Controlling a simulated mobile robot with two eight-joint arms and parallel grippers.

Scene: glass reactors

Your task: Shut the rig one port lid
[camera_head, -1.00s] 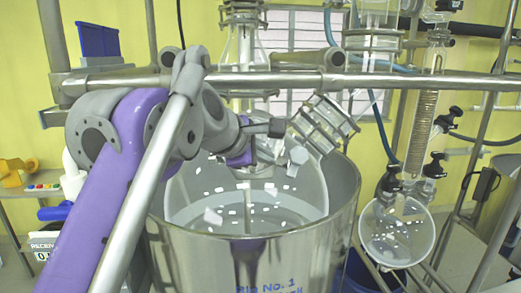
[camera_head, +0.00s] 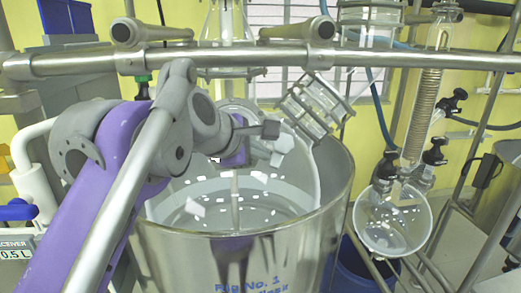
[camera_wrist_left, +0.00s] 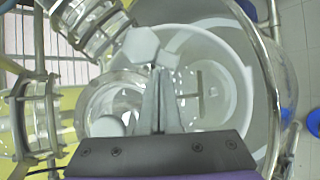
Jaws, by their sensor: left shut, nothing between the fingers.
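Rig one is a steel vessel (camera_head: 250,265) marked "Rig No. 1" around a glass flask with ports on top. A pale faceted cap (camera_head: 283,143), which looks like the port lid, stands tilted beside a slanted glass neck (camera_head: 315,106). In the left wrist view the cap (camera_wrist_left: 140,46) lies just beyond my fingertips, and an open round glass mouth (camera_wrist_left: 115,105) shows to their left. My left gripper (camera_head: 270,130) is shut and empty close by the cap; whether it touches is unclear. Its fingers also show in the left wrist view (camera_wrist_left: 159,72). My right gripper is out of view.
A steel rail (camera_head: 400,58) crosses in front of the glassware, above my left arm. A round glass flask (camera_head: 392,218) hangs at the right under a coiled condenser (camera_head: 424,100). A blue bin (camera_head: 78,17) stands at the back left.

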